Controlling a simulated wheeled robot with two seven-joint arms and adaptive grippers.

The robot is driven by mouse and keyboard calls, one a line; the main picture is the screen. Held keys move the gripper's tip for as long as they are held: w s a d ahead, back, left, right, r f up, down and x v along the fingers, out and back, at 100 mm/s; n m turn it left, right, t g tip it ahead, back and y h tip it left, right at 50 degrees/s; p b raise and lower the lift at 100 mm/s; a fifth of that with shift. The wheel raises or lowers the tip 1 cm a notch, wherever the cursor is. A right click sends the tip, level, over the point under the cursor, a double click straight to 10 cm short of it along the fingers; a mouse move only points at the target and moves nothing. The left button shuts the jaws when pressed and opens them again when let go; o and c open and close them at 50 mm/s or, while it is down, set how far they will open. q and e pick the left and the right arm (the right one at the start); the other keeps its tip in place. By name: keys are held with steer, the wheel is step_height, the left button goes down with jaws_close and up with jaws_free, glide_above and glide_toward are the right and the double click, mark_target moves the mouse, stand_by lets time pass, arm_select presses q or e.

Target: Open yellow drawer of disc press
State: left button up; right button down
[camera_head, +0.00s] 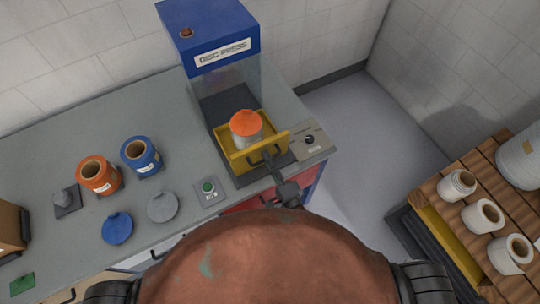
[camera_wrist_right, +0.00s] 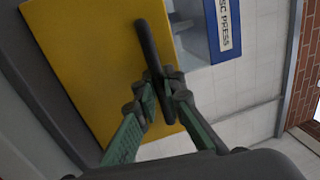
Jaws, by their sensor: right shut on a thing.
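The disc press (camera_head: 212,45) is a blue-topped box with a clear middle, standing on the grey counter. Its yellow drawer (camera_head: 240,160) sticks out at the front, and a grey roller with an orange top (camera_head: 247,126) stands in it. My right gripper (camera_head: 272,162) is at the drawer's front. In the right wrist view the drawer's yellow front (camera_wrist_right: 90,60) fills the upper left, and my right gripper (camera_wrist_right: 160,90) is shut on its dark bar handle (camera_wrist_right: 147,45). My left gripper is not in view.
An orange roller (camera_head: 99,178), a blue roller (camera_head: 141,155), blue and grey discs and a green button (camera_head: 208,187) are on the counter left of the drawer. A dark knob (camera_head: 309,140) is to its right. White rollers stand on a wooden pallet (camera_head: 450,210) at right.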

steer(key=c, duration=2)
jaws_free()
steer(key=shift+c, duration=0.2)
steer(key=shift+d, duration=0.1)
steer(key=v, duration=1.2)
steer(key=shift+r, duration=0.1)
